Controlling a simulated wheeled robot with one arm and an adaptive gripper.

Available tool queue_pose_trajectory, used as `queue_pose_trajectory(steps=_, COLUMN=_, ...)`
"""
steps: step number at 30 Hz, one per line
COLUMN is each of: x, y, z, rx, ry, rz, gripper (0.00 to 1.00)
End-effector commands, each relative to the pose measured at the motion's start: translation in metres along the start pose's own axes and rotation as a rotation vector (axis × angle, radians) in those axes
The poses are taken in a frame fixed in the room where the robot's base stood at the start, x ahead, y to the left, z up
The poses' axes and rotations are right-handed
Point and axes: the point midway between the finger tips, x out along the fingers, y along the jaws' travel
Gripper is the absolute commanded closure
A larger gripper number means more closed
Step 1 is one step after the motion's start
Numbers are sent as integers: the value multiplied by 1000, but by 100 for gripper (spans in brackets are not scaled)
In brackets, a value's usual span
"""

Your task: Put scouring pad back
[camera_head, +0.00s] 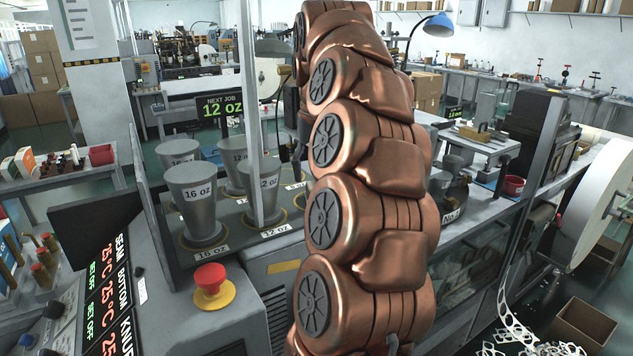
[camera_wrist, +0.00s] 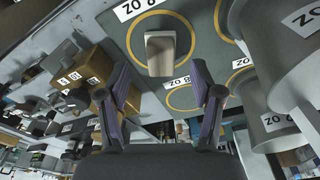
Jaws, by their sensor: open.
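In the wrist view, my gripper (camera_wrist: 160,80) is open and empty, with one dark, purple-sided finger at each side. Beyond the fingertips and between them in the picture, a small pale, brownish-grey block (camera_wrist: 165,53) sits within a yellow ring on the grey plate (camera_wrist: 200,45). It may be the scouring pad, but I cannot tell for sure. The fingers appear apart from it. In the head view my copper-coloured arm fills the middle and hides my gripper and part of the plate. I cannot make out a scouring pad there.
Grey cup forms, including a 16 oz one (camera_head: 194,203), stand on ringed, labelled spots left of my arm. A large form (camera_wrist: 282,45) fills the wrist view's right side. A red stop button (camera_head: 211,279) and control panel (camera_head: 105,285) are nearer. A white reel (camera_head: 595,205) stands right.

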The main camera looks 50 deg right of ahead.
Motion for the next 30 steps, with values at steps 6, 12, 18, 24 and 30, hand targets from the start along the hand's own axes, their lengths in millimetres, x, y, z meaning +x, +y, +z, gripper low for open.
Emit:
queue_pose_trajectory(steps=6, x=-37, y=0, z=-1, rx=1, ry=4, rz=0, gripper=34)
queue_pose_trajectory(steps=12, x=-61, y=0, z=0, rx=-2, ry=2, rz=-1, gripper=34)
queue_pose_trajectory(steps=18, x=-70, y=0, z=0, rx=-1, ry=1, rz=0, gripper=34)
queue_pose_trajectory(steps=24, x=-71, y=0, z=1, rx=-1, ry=1, rz=-1, gripper=34)
queue_pose_trajectory(steps=30, x=-71, y=0, z=1, rx=-1, ry=1, rz=-1, gripper=34)
